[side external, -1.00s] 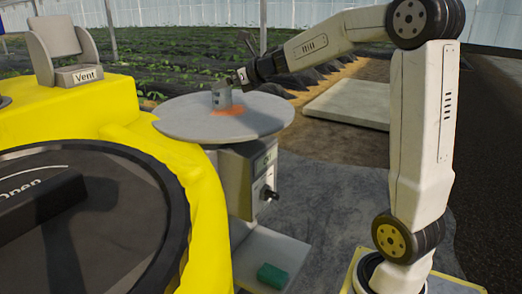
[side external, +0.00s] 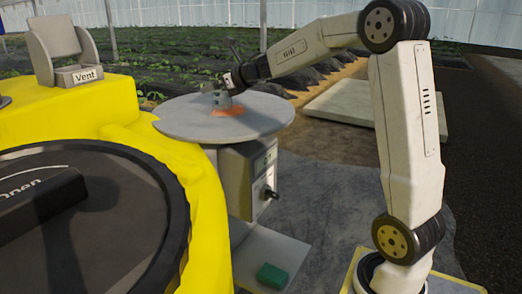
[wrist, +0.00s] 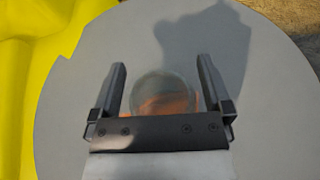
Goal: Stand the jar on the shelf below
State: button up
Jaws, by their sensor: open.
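The jar (side external: 222,101) is a small grey, partly see-through cylinder standing upright on the round grey top (side external: 180,120), by an orange patch. In the wrist view the jar (wrist: 162,92) shows as a clear round shape with orange in it, between the two fingers. My gripper (side external: 228,84) is open and reaches over the jar from the upper right. In the wrist view the fingers (wrist: 160,72) stand apart on either side of the jar, with gaps. The shelf below (side external: 259,244) is a pale flat plate low under the round top.
A green block (side external: 272,276) lies on the shelf's front part. A grey box with a knob (side external: 250,180) stands between the round top and the shelf. The yellow tank (side external: 205,220) with a dark lid is close on the left. A Vent block (side external: 80,76) stands on it.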

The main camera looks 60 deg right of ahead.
jog(key=c, duration=1.3)
jog(key=shift+o, duration=0.2)
jog(key=shift+r, duration=0.15)
jog(key=shift+r, duration=1.15)
jog(key=s+a+r, duration=0.4)
jog(key=s+r, duration=0.6)
jog(key=s, duration=0.3)
jog(key=shift+s+r, duration=0.2)
